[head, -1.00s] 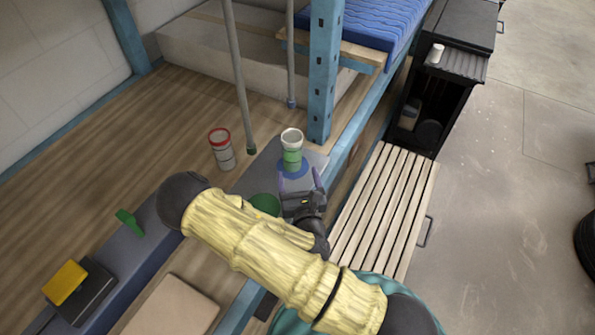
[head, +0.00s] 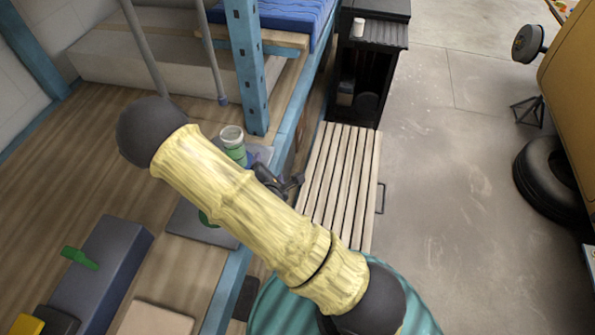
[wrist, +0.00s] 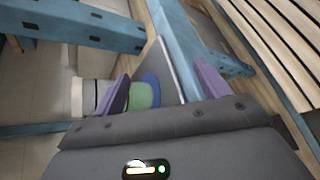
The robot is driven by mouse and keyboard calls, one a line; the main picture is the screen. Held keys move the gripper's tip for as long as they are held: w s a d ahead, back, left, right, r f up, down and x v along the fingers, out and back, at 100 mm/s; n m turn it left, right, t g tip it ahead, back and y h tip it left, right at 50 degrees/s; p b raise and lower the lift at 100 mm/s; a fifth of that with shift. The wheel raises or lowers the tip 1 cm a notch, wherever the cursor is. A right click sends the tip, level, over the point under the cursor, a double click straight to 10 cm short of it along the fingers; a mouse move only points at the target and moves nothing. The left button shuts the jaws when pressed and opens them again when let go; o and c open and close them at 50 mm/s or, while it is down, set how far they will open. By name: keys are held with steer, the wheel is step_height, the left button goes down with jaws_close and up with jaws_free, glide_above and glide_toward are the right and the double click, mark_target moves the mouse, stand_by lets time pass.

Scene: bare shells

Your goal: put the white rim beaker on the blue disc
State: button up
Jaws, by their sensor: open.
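The white rim beaker (head: 232,145), with green contents, stands upright on the grey plate; my arm hides its lower part in the head view. In the wrist view the beaker (wrist: 88,95) appears sideways, partly behind the left finger. The blue disc (wrist: 151,79) shows at its base, and the beaker appears to stand on it. My gripper (head: 282,184) is right of the beaker in the head view, partly covered by my arm. In the wrist view its purple fingers (wrist: 163,85) are spread apart, with nothing held between them.
A blue upright post (head: 246,65) rises just behind the beaker. A slatted bench (head: 340,180) stands to the right, with a black cabinet (head: 371,60) beyond. A grey block (head: 105,270) with a green piece lies front left. Open floor lies further right.

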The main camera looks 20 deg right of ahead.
steer(key=s+d+r+m+g+y, duration=0.3)
steer(key=s+r+m+g, duration=0.6)
steer(key=m, duration=1.3)
steer(key=s+d+r, duration=0.1)
steer(key=s+r, duration=0.4)
steer(key=shift+d+r+g, duration=0.2)
steer(key=shift+r+g, duration=0.15)
steer(key=shift+g, duration=0.05)
